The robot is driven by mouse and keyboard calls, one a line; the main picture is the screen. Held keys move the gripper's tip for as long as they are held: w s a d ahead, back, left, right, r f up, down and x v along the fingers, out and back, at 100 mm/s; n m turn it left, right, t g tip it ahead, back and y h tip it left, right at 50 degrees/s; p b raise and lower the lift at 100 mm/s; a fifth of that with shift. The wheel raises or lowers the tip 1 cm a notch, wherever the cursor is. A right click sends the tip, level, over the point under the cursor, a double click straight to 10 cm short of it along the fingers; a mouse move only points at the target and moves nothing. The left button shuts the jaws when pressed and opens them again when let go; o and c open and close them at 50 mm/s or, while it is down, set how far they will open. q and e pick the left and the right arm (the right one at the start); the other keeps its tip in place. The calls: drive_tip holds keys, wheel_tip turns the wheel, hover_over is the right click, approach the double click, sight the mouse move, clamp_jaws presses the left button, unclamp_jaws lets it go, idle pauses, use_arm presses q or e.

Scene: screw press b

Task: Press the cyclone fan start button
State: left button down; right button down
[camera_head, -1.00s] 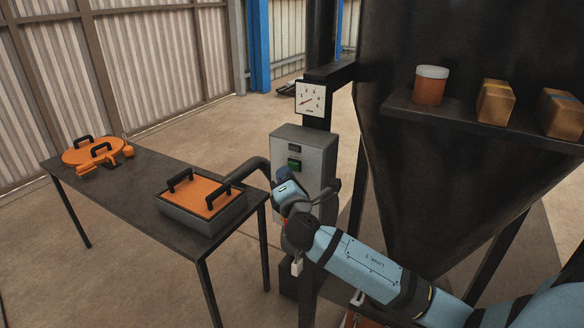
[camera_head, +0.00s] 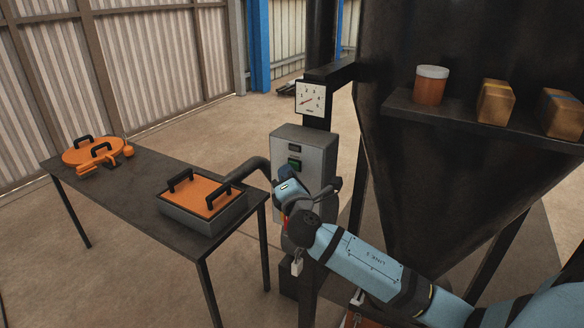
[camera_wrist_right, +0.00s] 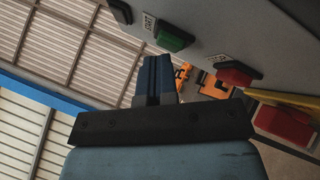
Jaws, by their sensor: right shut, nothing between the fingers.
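The green start button (camera_head: 294,164) is on the front of a grey control box (camera_head: 318,152), below a small dark display. The button also shows in the wrist view (camera_wrist_right: 175,39), beside a START label. My right gripper (camera_head: 288,190) is in front of the lower part of the box; its fingertips are hard to make out in the head view. In the wrist view its fingers (camera_wrist_right: 156,66) are shut and empty, with the tips just below and left of the green button. They look close to it; contact cannot be told. My left gripper is not in view.
A red stop button (camera_wrist_right: 238,75) sits along the panel from the start button. A gauge (camera_head: 310,99) stands above the box. A dark table (camera_head: 130,185) with orange-lidded items is left. The dark hopper (camera_head: 430,180) and its shelf are right.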

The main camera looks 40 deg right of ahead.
idle(0.4)
drive_tip(key=shift+s+a, duration=0.3)
drive_tip(key=shift+a, duration=0.4)
drive_tip(key=shift+a, duration=0.15)
drive_tip(key=a, duration=0.1)
drive_tip(key=s+a, duration=0.1)
drive_tip(key=a, duration=0.1)
drive_tip(key=s+a, duration=0.1)
drive_tip(key=shift+a+p, duration=0.15)
drive_tip(key=shift+p, duration=0.2)
idle(0.4)
